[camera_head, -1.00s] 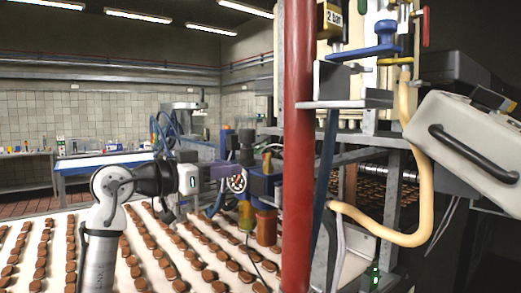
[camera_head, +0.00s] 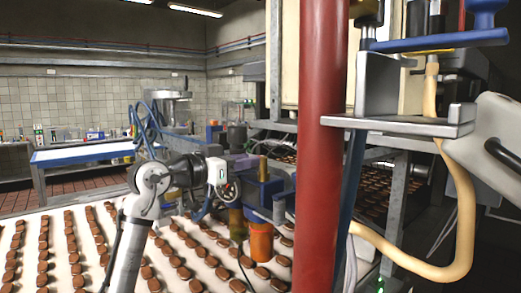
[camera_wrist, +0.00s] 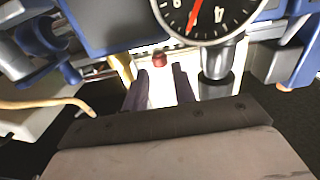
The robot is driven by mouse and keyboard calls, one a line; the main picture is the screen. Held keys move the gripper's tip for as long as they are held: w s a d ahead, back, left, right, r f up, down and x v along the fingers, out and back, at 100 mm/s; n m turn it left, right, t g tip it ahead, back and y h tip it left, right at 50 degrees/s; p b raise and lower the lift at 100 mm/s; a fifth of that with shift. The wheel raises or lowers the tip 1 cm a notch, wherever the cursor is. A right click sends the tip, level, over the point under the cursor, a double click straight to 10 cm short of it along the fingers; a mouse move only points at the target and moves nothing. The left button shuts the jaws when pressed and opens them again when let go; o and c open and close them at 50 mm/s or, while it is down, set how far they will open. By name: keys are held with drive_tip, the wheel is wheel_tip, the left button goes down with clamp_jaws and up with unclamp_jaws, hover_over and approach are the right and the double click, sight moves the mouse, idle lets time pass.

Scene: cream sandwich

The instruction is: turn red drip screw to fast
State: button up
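A small red knob (camera_wrist: 159,59), which looks like the red drip screw, shows in the wrist view, just beyond the tips of my gripper (camera_wrist: 161,74). The two dark fingers stand apart with a bright pale surface between them, so my gripper is open and empty. The knob lies roughly in line with the gap, apart from both fingers as far as I can tell. No fast or slow marking is readable. In the head view my arm reaches right towards the blue machine parts; the fingers and knob cannot be made out there.
A round black gauge (camera_wrist: 205,15) with a red needle is just above and right of the fingers. A metal cylinder (camera_wrist: 216,60) stands close on the right. A thick red post (camera_head: 320,150) and a cream hose (camera_head: 463,220) are right. Brown sweets lie on a white conveyor (camera_head: 32,225).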

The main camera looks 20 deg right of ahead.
drive_tip(key=p+x, duration=0.1)
drive_tip(key=x, duration=0.4)
drive_tip(key=shift+w+d+p, duration=0.1)
drive_tip(key=shift+d+p, duration=0.05)
drive_tip(key=shift+p, duration=0.15)
clamp_jaws()
drive_tip(key=shift+f+t, duration=0.1)
drive_tip(key=shift+t, duration=0.2)
